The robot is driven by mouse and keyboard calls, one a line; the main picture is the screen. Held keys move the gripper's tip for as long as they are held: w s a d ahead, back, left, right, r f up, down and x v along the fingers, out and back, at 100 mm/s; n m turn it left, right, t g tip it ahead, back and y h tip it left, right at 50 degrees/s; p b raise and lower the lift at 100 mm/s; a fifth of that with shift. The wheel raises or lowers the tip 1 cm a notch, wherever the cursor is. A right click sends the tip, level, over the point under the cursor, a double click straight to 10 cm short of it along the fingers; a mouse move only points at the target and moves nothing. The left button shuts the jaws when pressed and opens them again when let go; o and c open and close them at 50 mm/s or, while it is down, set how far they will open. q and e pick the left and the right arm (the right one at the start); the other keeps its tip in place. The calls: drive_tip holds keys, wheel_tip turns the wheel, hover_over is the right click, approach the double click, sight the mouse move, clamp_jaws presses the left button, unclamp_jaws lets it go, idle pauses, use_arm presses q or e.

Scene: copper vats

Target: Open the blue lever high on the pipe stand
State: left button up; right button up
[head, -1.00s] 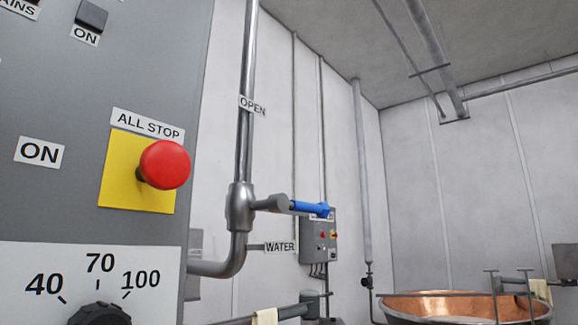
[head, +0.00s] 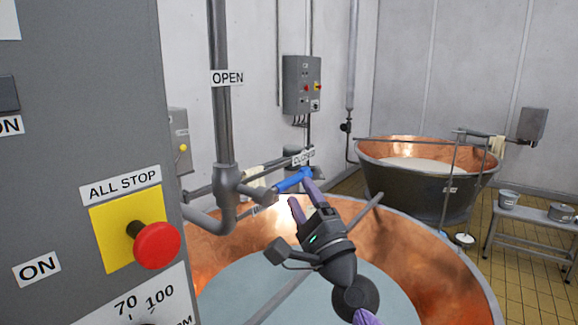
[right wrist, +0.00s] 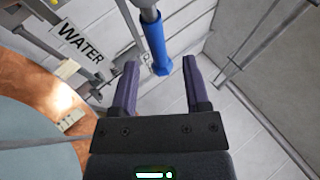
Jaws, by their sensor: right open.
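The blue lever (head: 294,181) sticks out to the right from the valve on the pipe stand (head: 224,130) in the head view. It points toward the CLOSED label (head: 303,158); the OPEN label (head: 227,78) is higher on the upright pipe. My right gripper (head: 304,195) is open at the lever's outer end. In the right wrist view the blue lever (right wrist: 155,45) reaches down toward the gap between the two fingertips (right wrist: 160,62), with space on both sides. Neither finger clearly touches it. My left gripper is not in view.
A grey panel with a red ALL STOP button (head: 157,245) stands close on the left. A large copper vat (head: 440,255) lies below the lever, and another vat (head: 425,180) stands farther back. A low bench (head: 535,217) with pots is at right.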

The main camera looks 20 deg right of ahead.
drive_tip(key=x, duration=0.6)
drive_tip(key=shift+f+b, duration=0.1)
drive_tip(key=shift+b, duration=0.2)
clamp_jaws()
idle(1.0)
